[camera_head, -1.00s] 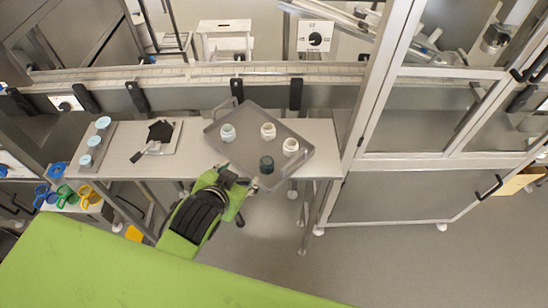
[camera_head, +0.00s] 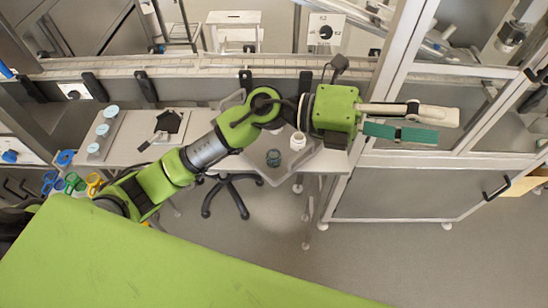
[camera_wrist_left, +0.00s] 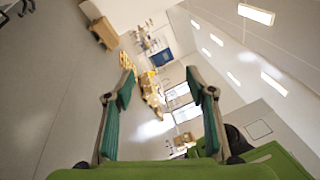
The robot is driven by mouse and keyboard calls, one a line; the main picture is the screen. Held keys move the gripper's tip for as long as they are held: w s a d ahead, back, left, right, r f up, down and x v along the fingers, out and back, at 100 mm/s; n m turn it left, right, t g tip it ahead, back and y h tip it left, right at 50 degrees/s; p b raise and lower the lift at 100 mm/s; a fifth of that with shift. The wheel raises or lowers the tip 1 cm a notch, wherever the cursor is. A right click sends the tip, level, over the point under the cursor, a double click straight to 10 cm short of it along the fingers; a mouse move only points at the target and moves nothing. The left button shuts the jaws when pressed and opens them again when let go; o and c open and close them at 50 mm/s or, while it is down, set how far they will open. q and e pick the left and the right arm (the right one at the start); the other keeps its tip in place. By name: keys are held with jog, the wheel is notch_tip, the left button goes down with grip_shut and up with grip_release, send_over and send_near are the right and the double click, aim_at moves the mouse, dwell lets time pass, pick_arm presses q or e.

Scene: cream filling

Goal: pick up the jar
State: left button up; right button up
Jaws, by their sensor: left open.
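The back left part of the tray is hidden behind my left arm. My left gripper (camera_head: 446,126) is to the right of the jars, past the bench end and in front of the glass-doored cabinet. Its fingers are spread and hold nothing. In the left wrist view the open fingers (camera_wrist_left: 158,80) frame only the distant room, with no jar between them. My right gripper is not in view.
Light blue round pieces (camera_head: 98,131) stand in a row at the bench's left, beside a board with a black item (camera_head: 168,124). The metal-framed cabinet (camera_head: 400,185) is close to the gripper. A black star-shaped base (camera_head: 228,190) is on the floor.

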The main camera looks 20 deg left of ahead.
pick_arm(q)
notch_tip(320, 180, down, 5)
jog(key=m+g+y, duration=0.2)
jog(key=m+y, duration=0.1)
jog(key=t+y+p, duration=0.1)
jog(key=y+p, duration=0.1)
jog(key=y, duration=1.5)
send_over(274, 156)
jog(key=shift+m, duration=0.3)
jog(key=f, duration=2)
jog(key=shift+s+a+f, duration=0.1)
jog(key=shift+s+f, duration=0.05)
jog(key=shift+s, duration=0.2)
jog(key=shift+f, duration=0.35)
jog(key=shift+w+f+p, duration=0.1)
jog(key=shift+f+p, duration=0.4)
jog(key=shift+p, duration=0.3)
jog(key=f, duration=0.1)
jog(key=f+p, duration=0.1)
jog(key=f, duration=0.1)
jog(key=shift+w+f+p, duration=0.25)
jog(key=shift+f+p, duration=0.1)
jog(key=shift+f, duration=0.35)
jog(key=c, duration=1)
